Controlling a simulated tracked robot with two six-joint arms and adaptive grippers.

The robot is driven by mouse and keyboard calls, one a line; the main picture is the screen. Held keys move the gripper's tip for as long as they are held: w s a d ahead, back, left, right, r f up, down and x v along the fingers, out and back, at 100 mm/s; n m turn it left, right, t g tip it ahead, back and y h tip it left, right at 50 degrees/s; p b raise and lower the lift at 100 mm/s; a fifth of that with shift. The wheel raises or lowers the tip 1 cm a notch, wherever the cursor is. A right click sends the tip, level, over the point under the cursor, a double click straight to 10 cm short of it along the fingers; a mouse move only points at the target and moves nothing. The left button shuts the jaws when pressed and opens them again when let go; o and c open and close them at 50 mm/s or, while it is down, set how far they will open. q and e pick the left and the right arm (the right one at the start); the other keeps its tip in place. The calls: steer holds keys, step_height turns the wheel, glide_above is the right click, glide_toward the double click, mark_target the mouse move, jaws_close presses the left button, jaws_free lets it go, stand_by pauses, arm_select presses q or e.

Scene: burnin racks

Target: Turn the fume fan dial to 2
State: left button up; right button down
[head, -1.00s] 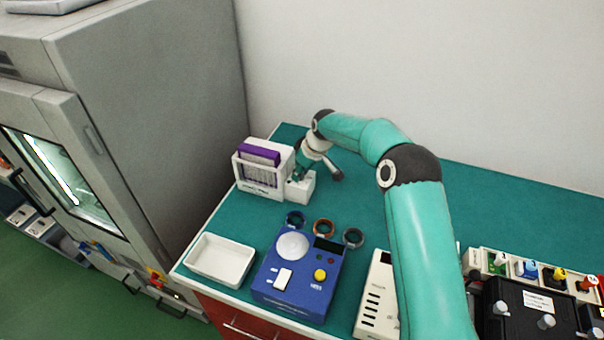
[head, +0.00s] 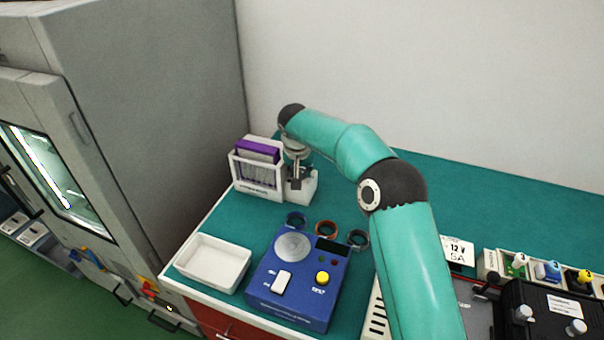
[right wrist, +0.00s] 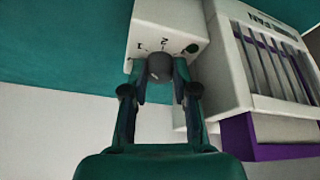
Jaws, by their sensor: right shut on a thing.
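The fume fan (head: 258,190) is a white slatted unit with a purple filter at the back left of the bench; it also shows in the right wrist view (right wrist: 240,75). Its white dial box (head: 308,188) stands against its right side. In the right wrist view, the box face (right wrist: 175,20) carries the marks 1 and 2 and a dark dot. My right gripper (right wrist: 160,70) is shut on the round grey dial (right wrist: 159,66) below these marks. In the head view my right gripper (head: 296,182) points down at the box. Where the dial's pointer stands is unclear. My left gripper is out of view.
A blue device (head: 297,290) with a yellow button, a white tray (head: 213,262) and several small rings (head: 326,229) are in front of the fan. A grey cabinet (head: 150,120) stands at the left. Black equipment (head: 540,310) is at the right. The back right bench is clear.

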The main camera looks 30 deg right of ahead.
steer(key=shift+w+m+g+h, duration=0.1)
steer(key=shift+m+g+h, duration=0.4)
steer(key=shift+m, duration=1.2)
steer(key=c, duration=0.9)
jaws_free()
steer(key=shift+a+r, duration=0.1)
steer(key=shift+a+r, duration=0.1)
